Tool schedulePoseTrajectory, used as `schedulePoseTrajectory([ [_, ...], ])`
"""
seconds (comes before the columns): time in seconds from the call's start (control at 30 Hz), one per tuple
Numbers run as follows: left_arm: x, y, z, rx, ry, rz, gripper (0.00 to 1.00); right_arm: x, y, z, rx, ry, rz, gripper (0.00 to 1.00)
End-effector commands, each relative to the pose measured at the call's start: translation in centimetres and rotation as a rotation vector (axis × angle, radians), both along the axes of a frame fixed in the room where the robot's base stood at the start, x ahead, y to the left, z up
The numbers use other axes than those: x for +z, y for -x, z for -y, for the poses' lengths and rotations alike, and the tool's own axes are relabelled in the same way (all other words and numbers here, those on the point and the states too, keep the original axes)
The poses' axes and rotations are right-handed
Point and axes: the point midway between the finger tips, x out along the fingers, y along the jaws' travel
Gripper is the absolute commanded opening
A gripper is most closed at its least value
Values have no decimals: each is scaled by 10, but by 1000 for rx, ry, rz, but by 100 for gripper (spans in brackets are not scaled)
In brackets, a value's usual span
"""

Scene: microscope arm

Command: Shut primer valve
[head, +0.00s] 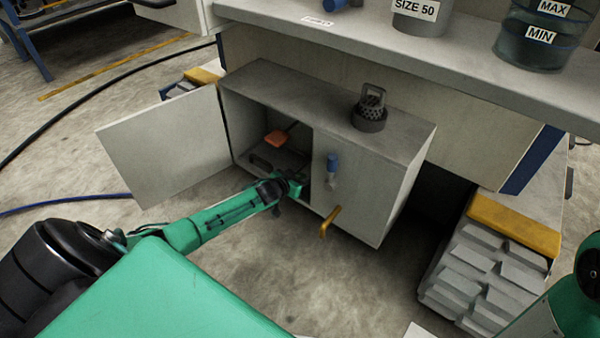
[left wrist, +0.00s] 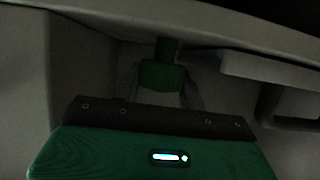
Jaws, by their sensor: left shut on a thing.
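My left gripper (head: 290,184) reaches into the open left bay of the grey cabinet (head: 270,80). In the left wrist view it is shut on a green handle (left wrist: 163,74) with a short green stem above it, in dim light. I cannot tell for certain whether this is the primer valve. In the head view the arm's end hides the grip. On the cabinet's closed right front are a blue-topped fitting (head: 332,165) and a yellow lever (head: 330,220). My right gripper is not in view.
The cabinet's left door (head: 165,145) stands wide open. An orange piece (head: 276,138) is inside the bay. A dark strainer (head: 370,110) stands on top. A bench (head: 440,55) overhangs behind. Grey blocks (head: 475,270) stand at the right.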

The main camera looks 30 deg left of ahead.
Motion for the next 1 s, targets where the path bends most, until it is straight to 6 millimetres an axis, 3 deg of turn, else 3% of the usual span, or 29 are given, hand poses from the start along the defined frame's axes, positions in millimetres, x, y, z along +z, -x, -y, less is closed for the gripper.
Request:
schedulePoseTrajectory([
  [0.5,0,-1,-3,-271,-6,1,18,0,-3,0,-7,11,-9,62],
  [1.0,0,-1,-2,-404,-1,0,18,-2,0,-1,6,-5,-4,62],
])
